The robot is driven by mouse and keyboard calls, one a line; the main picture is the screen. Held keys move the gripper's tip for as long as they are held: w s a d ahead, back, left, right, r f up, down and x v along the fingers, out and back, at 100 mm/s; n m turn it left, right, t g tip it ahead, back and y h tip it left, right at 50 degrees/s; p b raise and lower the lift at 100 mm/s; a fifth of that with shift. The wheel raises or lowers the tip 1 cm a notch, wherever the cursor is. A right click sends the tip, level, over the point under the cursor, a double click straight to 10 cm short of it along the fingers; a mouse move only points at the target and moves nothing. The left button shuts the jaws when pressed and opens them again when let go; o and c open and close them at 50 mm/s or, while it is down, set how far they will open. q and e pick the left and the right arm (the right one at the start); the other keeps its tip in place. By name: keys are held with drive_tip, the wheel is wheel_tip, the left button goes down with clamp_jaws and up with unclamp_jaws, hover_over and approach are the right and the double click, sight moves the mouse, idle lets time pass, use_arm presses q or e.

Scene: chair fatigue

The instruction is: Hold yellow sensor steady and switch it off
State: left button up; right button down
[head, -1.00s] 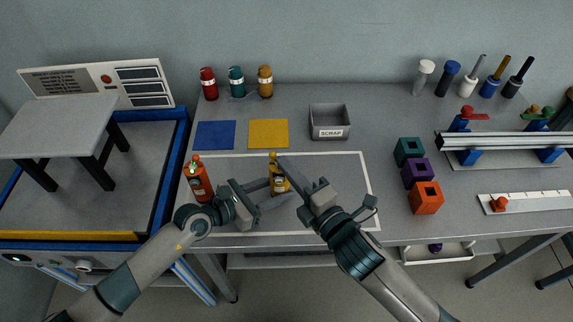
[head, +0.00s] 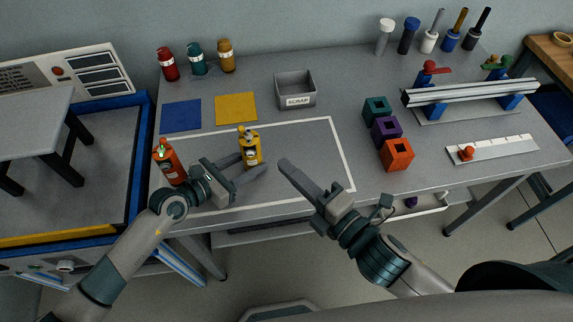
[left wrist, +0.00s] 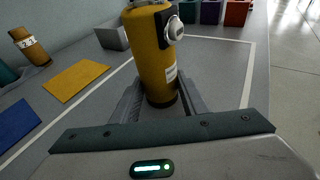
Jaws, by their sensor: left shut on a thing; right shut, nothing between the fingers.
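The yellow sensor (head: 249,148) stands upright on the table inside the white outline. My left gripper (head: 252,170) is shut on its lower body from the near left side. In the left wrist view the yellow sensor (left wrist: 152,55) stands between the two fingers, with a round pale dial on a dark mount at its upper right; its top is cut off. I cannot tell whether its lamp is lit. My right gripper (head: 287,168) is shut and empty, to the right of the yellow sensor and apart from it. An orange sensor (head: 168,162) with a green light stands left of my left gripper.
A blue mat (head: 181,115), a yellow mat (head: 235,108) and a grey scrap bin (head: 295,90) lie behind. Teal, purple and orange blocks (head: 397,154) stand to the right, before a rail fixture (head: 470,92).

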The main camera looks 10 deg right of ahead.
use_arm(q)
drive_tip(key=o, duration=0.9)
drive_tip(key=shift+c, duration=0.2)
drive_tip(key=shift+a, duration=0.1)
drive_tip(key=v, duration=1.1)
drive_tip(key=shift+s+a+r, duration=0.25)
drive_tip(key=shift+s+f, duration=0.1)
